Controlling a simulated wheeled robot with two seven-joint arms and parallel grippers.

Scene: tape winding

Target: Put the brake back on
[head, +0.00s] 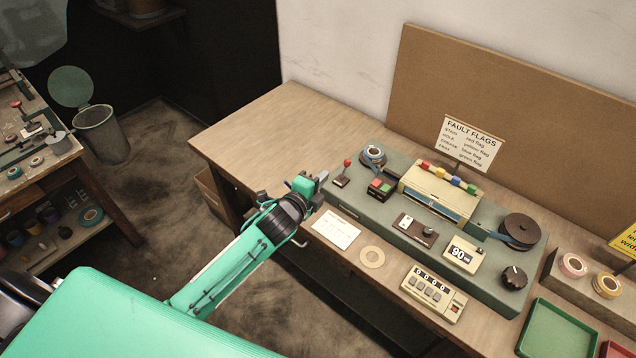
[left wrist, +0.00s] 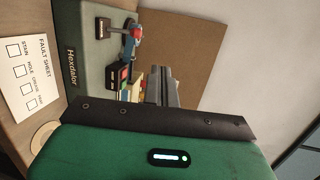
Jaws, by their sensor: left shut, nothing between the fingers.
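The tape winder (head: 375,205) is a long grey-green machine on the wooden bench. A small lever with a red knob (head: 346,163) stands on a brown plate at its left end; I take it for the brake. The lever also shows near the top of the left wrist view (left wrist: 134,32). My left gripper (head: 321,180) is shut and empty, just left of and in front of the lever, apparently apart from it. Grey fingers (left wrist: 164,86) show in the left wrist view. My right gripper is not in view.
A tape reel (head: 373,155) sits at the winder's left and a dark reel (head: 521,230) at its right. A fault sheet (head: 336,229), a cardboard ring (head: 372,257) and a counter (head: 433,293) lie in front. The bench's left part is clear.

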